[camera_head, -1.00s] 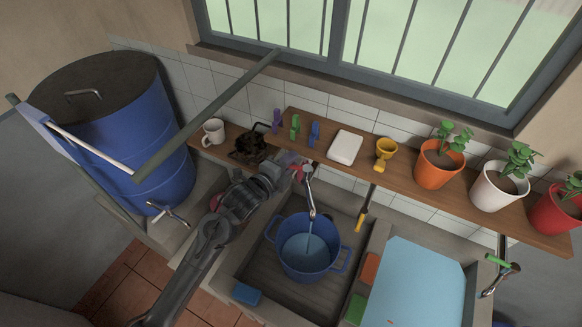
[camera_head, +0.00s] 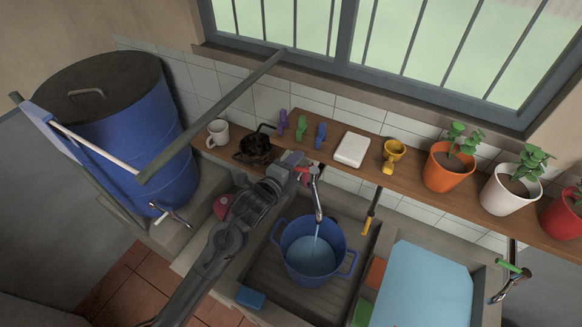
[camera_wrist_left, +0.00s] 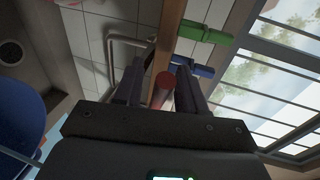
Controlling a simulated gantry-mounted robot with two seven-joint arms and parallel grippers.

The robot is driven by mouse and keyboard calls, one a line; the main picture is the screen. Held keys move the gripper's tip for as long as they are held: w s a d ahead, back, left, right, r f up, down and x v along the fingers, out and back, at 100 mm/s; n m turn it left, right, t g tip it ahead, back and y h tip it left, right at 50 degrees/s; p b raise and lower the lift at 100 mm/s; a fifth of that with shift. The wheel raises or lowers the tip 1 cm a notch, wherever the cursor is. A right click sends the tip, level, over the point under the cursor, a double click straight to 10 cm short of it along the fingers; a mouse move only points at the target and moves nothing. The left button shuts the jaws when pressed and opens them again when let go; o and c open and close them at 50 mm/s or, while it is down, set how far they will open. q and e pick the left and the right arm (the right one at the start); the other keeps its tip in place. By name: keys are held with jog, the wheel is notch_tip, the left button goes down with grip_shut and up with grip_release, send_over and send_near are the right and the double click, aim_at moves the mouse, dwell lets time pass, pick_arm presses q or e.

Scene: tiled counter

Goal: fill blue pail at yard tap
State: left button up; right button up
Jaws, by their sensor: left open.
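The blue pail (camera_head: 283,262) stands upright in the stone sink under the wall tap (camera_head: 317,199). A thin stream of water runs from the spout into it, and water (camera_head: 311,257) lies inside below the rim. My left gripper (camera_head: 298,170) is at the tap's red handle (camera_head: 304,176). In the left wrist view the open fingers (camera_wrist_left: 166,72) stand on either side of the red handle (camera_wrist_left: 161,88); I cannot tell if they touch it. My right gripper is not in view.
A wooden shelf (camera_head: 412,189) above the sink holds a mug (camera_head: 217,132), coloured pegs, soap (camera_head: 352,149), a yellow cup (camera_head: 393,155) and potted plants. A blue barrel (camera_head: 160,160) stands left. A second tap with a green handle (camera_head: 513,268) is at right.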

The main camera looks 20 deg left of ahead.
pick_arm(q)
jog(key=b+v, duration=0.2)
jog(key=v, duration=0.9)
jog(key=shift+w, duration=0.1)
dwell(0.4)
